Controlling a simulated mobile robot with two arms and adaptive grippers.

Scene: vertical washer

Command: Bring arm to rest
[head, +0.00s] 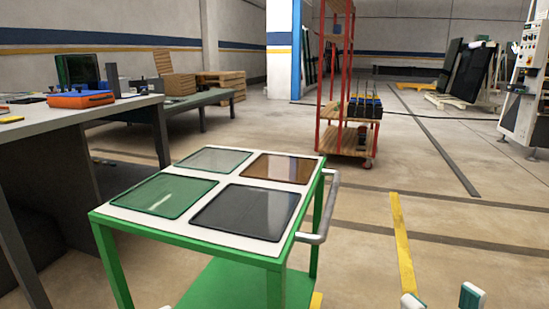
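My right gripper (442,298) shows at the bottom right edge, only its two pale fingertips with green pads. The fingertips are well apart with bare floor between them, so it is open and empty. It is to the right of the green cart (183,234) and apart from it. A small pale sliver at the bottom edge, left of centre, may be a tip of my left gripper; too little shows to tell its state. The rest of both arms is out of view.
The cart has a white top holding clear, brown, green (163,194) and dark (246,211) panels, and a grey handle (322,215). A grey table (60,118) stands left. A red rack (346,135) stands behind. Floor at right is clear up to the machine (526,100).

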